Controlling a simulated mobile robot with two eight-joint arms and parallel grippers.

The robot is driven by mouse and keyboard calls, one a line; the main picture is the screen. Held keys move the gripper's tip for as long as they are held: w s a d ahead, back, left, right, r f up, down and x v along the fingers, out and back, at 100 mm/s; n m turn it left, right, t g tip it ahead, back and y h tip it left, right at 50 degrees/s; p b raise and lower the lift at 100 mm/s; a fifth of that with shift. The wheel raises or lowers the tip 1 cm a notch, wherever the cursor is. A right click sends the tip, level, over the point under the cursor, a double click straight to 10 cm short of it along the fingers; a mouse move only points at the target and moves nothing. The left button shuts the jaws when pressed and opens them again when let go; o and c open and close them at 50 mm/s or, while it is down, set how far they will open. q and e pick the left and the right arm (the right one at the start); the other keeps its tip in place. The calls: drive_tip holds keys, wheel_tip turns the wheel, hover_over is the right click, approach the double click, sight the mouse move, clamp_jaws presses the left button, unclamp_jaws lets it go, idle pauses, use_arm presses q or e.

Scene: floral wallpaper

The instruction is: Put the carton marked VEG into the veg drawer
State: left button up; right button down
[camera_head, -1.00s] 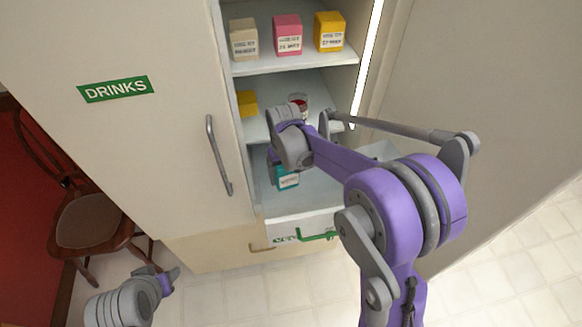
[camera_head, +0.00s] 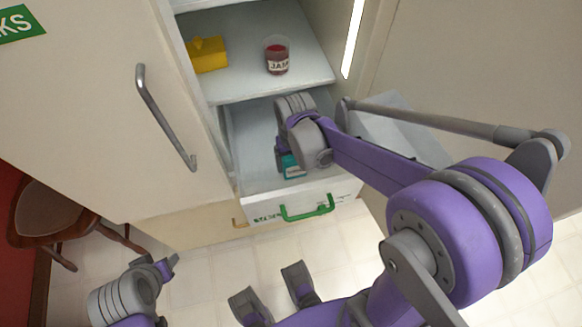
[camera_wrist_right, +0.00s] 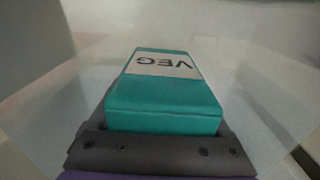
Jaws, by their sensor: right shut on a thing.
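The teal carton (camera_head: 292,168) is in the grip of my right gripper (camera_head: 284,150), which hides most of it in the head view. In the right wrist view the carton (camera_wrist_right: 165,95) shows a white label reading VEG, upside down, and the gripper (camera_wrist_right: 160,148) is shut on it. The carton is at the pulled-out drawer (camera_head: 335,187) with the green handle (camera_head: 307,210). I cannot tell whether it touches the drawer floor. The lettering on the drawer front is too small to read. My left gripper (camera_head: 160,268) is low at the left, away from the drawer; its jaw opening is unclear.
On the shelf (camera_head: 235,85) above the drawer are a yellow carton (camera_head: 208,56) and a red jar (camera_head: 277,58). The closed door with a metal handle (camera_head: 163,118) is at the left, the open door (camera_head: 480,80) at the right. A wooden chair (camera_head: 55,218) stands far left.

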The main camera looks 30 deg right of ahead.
sight(293, 171)
drive_tip(key=shift+f+b, duration=0.4)
drive_tip(key=shift+f, duration=2.4)
drive_tip(key=shift+f, duration=0.2)
unclamp_jaws()
drive_tip(key=shift+r, duration=0.1)
drive_tip(key=shift+r, duration=0.35)
wheel_tip(293, 171, up, 12)
drive_tip(key=shift+f+p, duration=0.2)
drive_tip(key=shift+p, duration=0.85)
